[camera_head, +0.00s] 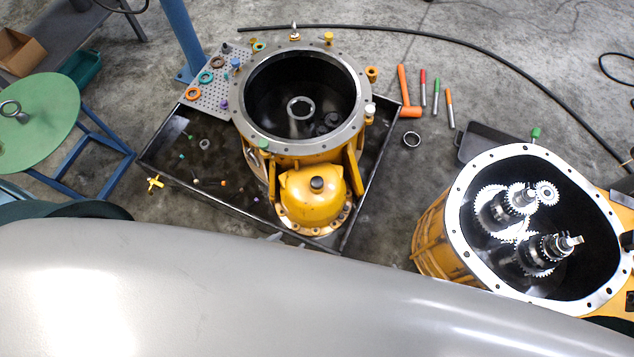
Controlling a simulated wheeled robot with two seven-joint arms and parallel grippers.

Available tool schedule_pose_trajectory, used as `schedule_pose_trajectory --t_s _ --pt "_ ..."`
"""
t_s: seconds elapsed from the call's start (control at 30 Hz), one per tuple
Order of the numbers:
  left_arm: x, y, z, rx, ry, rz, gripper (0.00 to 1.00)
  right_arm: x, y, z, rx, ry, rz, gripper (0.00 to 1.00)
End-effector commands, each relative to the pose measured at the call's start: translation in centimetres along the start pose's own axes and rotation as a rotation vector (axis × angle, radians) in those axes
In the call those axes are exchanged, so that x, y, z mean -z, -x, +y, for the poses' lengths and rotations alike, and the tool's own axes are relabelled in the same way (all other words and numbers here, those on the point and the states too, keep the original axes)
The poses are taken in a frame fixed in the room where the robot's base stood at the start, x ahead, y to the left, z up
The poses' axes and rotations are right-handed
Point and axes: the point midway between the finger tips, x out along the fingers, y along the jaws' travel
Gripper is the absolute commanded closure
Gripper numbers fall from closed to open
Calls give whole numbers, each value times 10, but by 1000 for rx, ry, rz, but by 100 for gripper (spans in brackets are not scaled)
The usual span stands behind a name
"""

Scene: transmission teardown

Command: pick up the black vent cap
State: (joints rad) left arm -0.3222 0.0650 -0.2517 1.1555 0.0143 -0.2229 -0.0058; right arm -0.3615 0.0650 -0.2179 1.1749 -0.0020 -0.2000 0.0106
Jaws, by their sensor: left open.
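A small dark round cap (316,184), which looks like the black vent cap, sits on top of the yellow domed cover at the front of the yellow housing (298,148). A small dark knob (226,47) also stands at the perforated plate's back edge; I cannot tell whether it is a vent cap. Only small grey tips of my left gripper (276,238) show just below the domed cover, apart from the dark cap. My left gripper is open, with nothing visible between its tips. My grey arm hides the rest of it. My right gripper is not in view.
The housing stands in a black tray (362,218) with small loose parts. A perforated plate (207,92) carries coloured rings. A second housing (437,232) with gears stands right. A green round stool (40,130) stands left.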

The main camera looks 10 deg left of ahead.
Motion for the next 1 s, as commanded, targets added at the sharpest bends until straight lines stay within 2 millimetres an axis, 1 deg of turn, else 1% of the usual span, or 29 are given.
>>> schedule_pose_trajectory --t_s 0.03,0.07,0.17,0.2,0.27,0.3,0.4,0.47,0.5,0.6,0.73,0.87,1.0 --pt "14 -10 5 -13 -16 -2 43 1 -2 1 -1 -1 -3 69" --pt "22 -16 9 -23 -28 -9 43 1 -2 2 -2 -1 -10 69" --pt "55 -35 26 -63 -84 -39 43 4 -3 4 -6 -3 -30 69" --pt "70 -42 34 -82 -115 -55 43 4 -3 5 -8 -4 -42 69" --pt "95 -53 48 -113 -169 -84 43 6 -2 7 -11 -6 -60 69" --pt "112 -59 57 -135 -212 -105 43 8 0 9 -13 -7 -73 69" --pt "154 -68 81 -186 -337 -165 43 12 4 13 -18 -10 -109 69" --pt "176 -68 93 -212 -422 -207 43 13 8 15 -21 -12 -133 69" --pt "190 -68 99 -227 -481 -235 43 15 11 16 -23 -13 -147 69" --pt "220 -61 111 -252 -636 -315 43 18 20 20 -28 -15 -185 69" --pt "252 -43 114 -258 -849 -434 43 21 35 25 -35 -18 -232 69" --pt "277 -19 102 -231 -1053 -571 43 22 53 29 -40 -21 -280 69" --pt "298 9 83 -182 -1222 -711 43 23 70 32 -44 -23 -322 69"
